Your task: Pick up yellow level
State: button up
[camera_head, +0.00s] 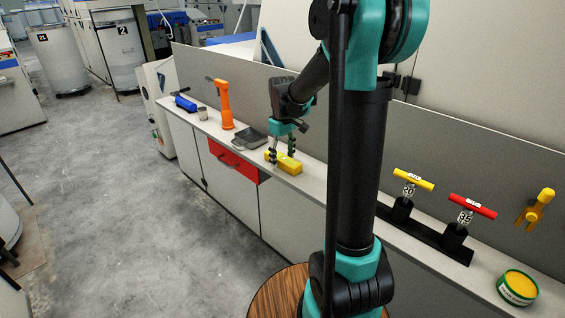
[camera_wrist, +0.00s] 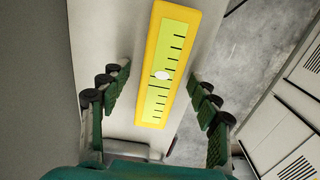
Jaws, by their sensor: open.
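The yellow level (camera_head: 288,165) lies on the narrow white counter in the head view, under my gripper (camera_head: 281,150). In the wrist view the yellow level (camera_wrist: 169,60) is a long yellow bar with a lighter ruled face, dark marks and a white spot near its middle. It lies slightly tilted in the picture. My gripper (camera_wrist: 158,100) is open, with one finger on each side of the lower part of the level. Gaps show between both fingers and the level, so it is not gripped.
On the counter (camera_head: 312,182) left of the level are a dark grey tray-like object (camera_head: 249,138), an orange tool (camera_head: 224,103), a small cup (camera_head: 202,113) and a blue tool (camera_head: 185,103). A red drawer (camera_head: 233,160) is below. Yellow-handled (camera_head: 413,179) and red-handled (camera_head: 473,205) tools stand right.

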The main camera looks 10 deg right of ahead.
jog(key=shift+f, duration=0.35)
jog(key=shift+c, duration=0.5)
grip_shut()
jog(key=shift+r, duration=0.15)
